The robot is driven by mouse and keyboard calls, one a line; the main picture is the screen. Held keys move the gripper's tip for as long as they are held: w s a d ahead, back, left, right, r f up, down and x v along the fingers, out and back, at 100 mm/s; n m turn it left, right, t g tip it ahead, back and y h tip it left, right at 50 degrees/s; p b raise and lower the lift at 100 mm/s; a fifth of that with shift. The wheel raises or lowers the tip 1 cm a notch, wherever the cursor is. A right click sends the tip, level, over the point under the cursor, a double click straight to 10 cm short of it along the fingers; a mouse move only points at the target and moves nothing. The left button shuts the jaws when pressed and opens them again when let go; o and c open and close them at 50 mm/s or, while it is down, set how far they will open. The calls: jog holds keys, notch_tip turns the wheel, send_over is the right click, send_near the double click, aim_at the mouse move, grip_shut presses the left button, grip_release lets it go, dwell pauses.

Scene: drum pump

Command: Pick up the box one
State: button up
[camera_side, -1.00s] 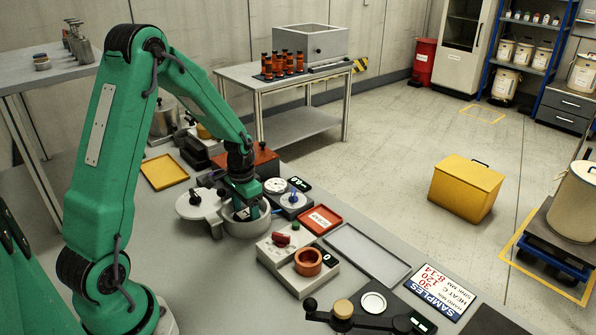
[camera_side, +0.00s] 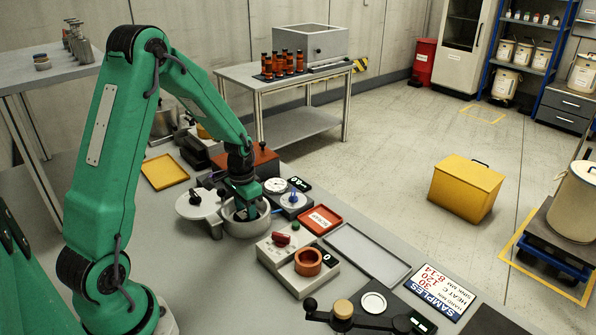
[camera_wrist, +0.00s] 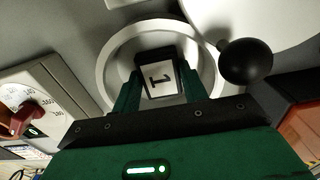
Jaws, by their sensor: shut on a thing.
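Box one is a small dark block with a white face marked "1" (camera_wrist: 160,80). It sits between the two green fingers of my gripper (camera_wrist: 161,88) in the wrist view, inside the ring of a round grey pot (camera_wrist: 108,62). My gripper is shut on the box. In the side view my gripper (camera_side: 246,211) points down into the open pot (camera_side: 232,228). The box is mostly hidden there by the fingers and the rim. I cannot tell whether the box touches the pot's floor.
A round lid (camera_side: 197,205) with a black knob is swung to the pot's left. A control box with a red knob (camera_side: 281,239) and an orange ring stands in front at right. Dials (camera_side: 290,200) and a red tray (camera_side: 321,218) are close on the right.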

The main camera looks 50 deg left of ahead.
jog(key=shift+r, duration=0.75)
jog(key=r, duration=0.3)
jog(key=shift+d, duration=0.4)
jog(key=s+d+r, duration=0.1)
jog(key=d+r, duration=0.5)
jog(key=d, duration=0.4)
jog(key=shift+s+d+r, duration=0.25)
jog(key=shift+d, duration=0.15)
jog(key=shift+r, duration=0.15)
jog(key=shift+r, duration=1.35)
